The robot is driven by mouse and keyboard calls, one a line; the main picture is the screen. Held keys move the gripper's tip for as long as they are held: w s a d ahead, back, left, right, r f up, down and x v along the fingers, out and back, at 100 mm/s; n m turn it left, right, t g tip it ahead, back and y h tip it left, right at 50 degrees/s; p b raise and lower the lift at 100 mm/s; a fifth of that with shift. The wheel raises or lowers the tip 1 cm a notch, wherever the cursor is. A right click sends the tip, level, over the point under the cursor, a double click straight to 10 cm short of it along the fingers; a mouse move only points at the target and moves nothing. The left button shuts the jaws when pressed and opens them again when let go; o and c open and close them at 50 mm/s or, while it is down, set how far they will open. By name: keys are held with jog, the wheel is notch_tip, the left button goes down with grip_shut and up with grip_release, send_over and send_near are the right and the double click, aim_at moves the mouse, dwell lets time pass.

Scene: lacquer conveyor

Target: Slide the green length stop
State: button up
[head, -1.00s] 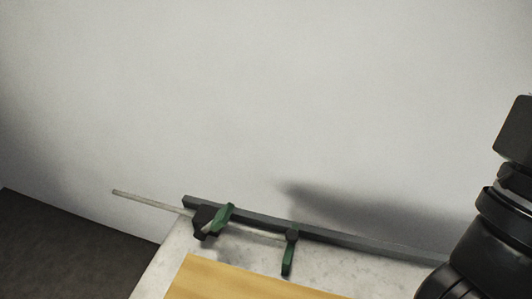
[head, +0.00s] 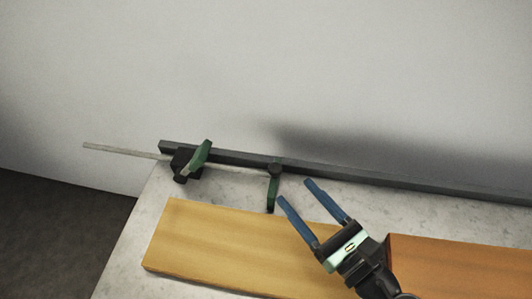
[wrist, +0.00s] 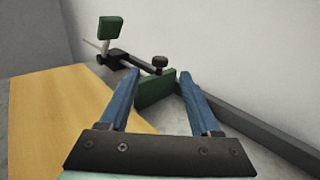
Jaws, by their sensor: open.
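The green length stop is a small upright plate (head: 272,194) under a black knob (head: 275,168), on a thin pale rod (head: 118,151) in front of the dark rail. A green lever (head: 200,156) stands tilted on a black block (head: 182,164) further left on that rod. My gripper (head: 295,191) is open, its blue fingers pointing toward the plate from the right front. In the wrist view the green plate (wrist: 155,91) shows between and beyond the fingers (wrist: 158,74), apart from any grip. Whether a finger touches it I cannot tell.
A dark rail (head: 380,181) runs along the back edge of the pale stone-like table (head: 125,254), close to the wall. A yellow wooden board (head: 205,238) lies in front, beneath my gripper's left side. An orange-brown board (head: 460,262) lies to the right.

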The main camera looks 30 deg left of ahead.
jog(key=p, duration=0.1)
send_over(265, 173)
jog(key=shift+w+r, duration=0.1)
jog(key=shift+c, duration=0.3)
jog(key=shift+d, duration=0.1)
grip_shut()
dwell(0.6)
dwell(0.6)
